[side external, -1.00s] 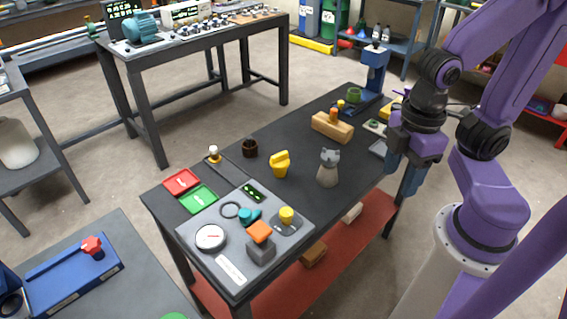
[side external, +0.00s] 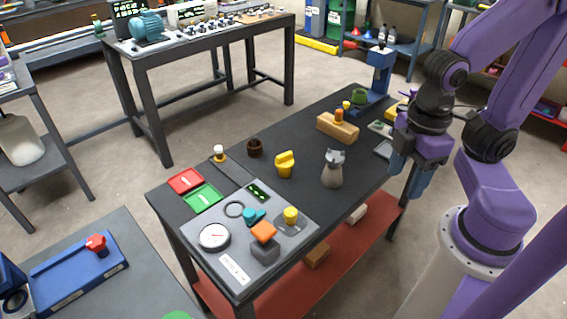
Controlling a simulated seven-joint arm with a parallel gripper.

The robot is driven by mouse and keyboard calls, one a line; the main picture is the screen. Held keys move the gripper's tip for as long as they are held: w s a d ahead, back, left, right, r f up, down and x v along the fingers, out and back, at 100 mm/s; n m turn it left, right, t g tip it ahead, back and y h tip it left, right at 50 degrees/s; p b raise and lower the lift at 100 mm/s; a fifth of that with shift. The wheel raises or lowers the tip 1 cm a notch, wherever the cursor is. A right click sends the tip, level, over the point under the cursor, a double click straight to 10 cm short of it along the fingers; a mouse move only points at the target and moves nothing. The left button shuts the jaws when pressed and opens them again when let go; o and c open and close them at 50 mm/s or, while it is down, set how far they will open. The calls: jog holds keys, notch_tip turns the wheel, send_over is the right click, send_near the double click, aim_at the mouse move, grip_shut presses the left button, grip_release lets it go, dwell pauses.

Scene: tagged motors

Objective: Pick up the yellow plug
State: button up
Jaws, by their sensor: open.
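A yellow plug-like piece (side external: 285,163) with a raised, slanted grip stands on the black bench top (side external: 318,140), near its middle. A smaller yellow round knob (side external: 290,215) sits on the grey panel (side external: 205,262) at the bench's near end. My gripper (side external: 409,176) points down beyond the bench's right edge in the picture, well to the right of the yellow piece and apart from it. Its blue fingers are open, and I see nothing between them.
A grey tapered piece (side external: 332,170) stands between the yellow piece and my gripper. Bare bench top surrounds the yellow piece.

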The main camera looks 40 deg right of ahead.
jog(key=o, duration=0.4)
jog(key=shift+o, duration=0.2)
